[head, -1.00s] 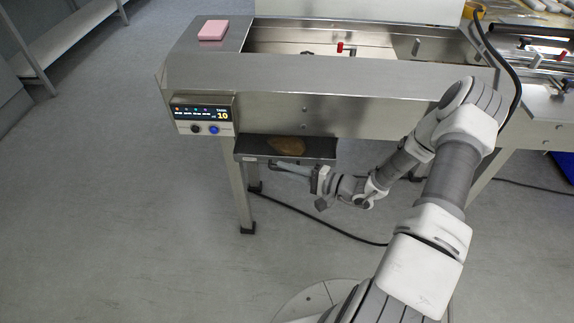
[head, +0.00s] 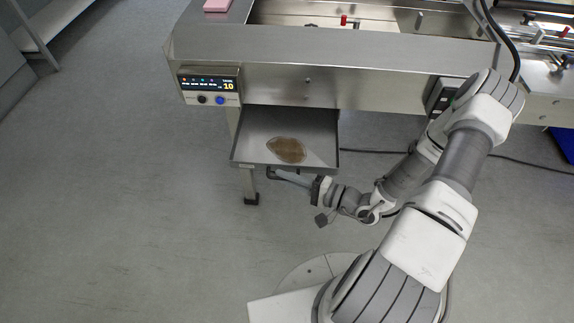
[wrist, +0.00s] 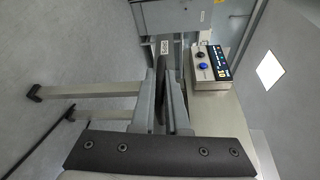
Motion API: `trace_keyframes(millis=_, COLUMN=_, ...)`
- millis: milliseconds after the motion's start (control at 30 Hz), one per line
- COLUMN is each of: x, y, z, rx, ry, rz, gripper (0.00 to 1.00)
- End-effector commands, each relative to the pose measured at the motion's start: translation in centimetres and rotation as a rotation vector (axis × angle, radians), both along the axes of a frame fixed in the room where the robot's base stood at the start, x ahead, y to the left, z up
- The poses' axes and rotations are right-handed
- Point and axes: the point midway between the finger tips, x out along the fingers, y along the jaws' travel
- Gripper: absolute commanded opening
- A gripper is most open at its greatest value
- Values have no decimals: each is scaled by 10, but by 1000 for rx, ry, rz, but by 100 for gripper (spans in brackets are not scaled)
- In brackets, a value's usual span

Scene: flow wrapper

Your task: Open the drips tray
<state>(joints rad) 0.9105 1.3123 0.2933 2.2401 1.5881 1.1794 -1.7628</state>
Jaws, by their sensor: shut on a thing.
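The drips tray (head: 262,122) is a shallow grey metal tray below the steel body of the flow wrapper (head: 330,62). In the head view it is pulled well out toward me, and a brown stain (head: 287,150) lies on its floor. My gripper (head: 274,174) is at the tray's front edge, left of its middle, and is shut on the tray's handle. The handle is mostly hidden by the fingers. In the wrist view my two grey fingers (wrist: 163,103) stand close together with a dark strip between them.
A control panel (head: 210,86) with a display and two knobs is above left of the tray. A machine leg (head: 248,184) stands below the tray's left side. A black cable (head: 372,152) runs behind. The floor in front is clear.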

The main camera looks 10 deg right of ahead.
Motion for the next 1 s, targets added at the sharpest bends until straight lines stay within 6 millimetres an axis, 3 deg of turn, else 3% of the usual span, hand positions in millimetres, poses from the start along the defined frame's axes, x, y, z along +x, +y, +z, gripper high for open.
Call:
trace_keyframes(millis=467, x=-8, y=2, z=0, rx=-1, ry=1, rz=-1, gripper=0)
trace_keyframes(millis=500, x=-8, y=2, z=0, rx=-2, ry=0, rz=-1, gripper=16)
trace_keyframes(millis=667, x=-7, y=2, z=0, rx=-1, ry=-1, rz=-1, gripper=42)
trace_keyframes(millis=1000, x=-7, y=2, z=0, rx=-1, ry=-1, rz=0, gripper=42)
